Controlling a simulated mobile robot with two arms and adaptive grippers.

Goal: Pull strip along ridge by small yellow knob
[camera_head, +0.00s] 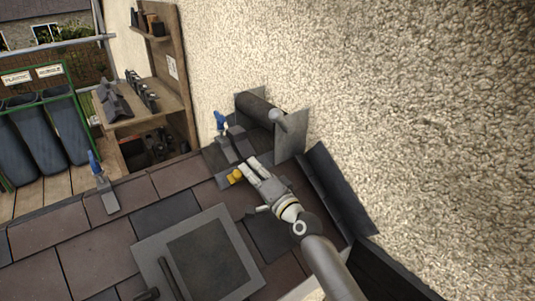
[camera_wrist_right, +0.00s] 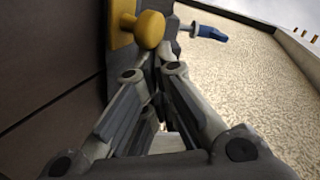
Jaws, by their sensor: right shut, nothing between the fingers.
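The small yellow knob (camera_head: 235,176) stands at the upper end of the roof, close to the wall. In the right wrist view the knob (camera_wrist_right: 150,30) is round on a yellow base, fixed to a dark grey piece that I take to be the strip. My right gripper (camera_head: 247,163) reaches up from the lower right, its fingertips just right of the knob. In its wrist view the fingers (camera_wrist_right: 158,62) come together just below the knob, shut and empty. I cannot tell whether they touch it. Most of the strip is hidden behind the gripper. My left gripper is out of view.
A blue-handled tool (camera_head: 220,121) stands just beyond the knob, and another (camera_head: 97,169) lies on the tiles to the left. A dark roll (camera_head: 258,108) sits against the rough wall (camera_head: 400,100). A grey framed panel (camera_head: 150,247) lies on the roof below.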

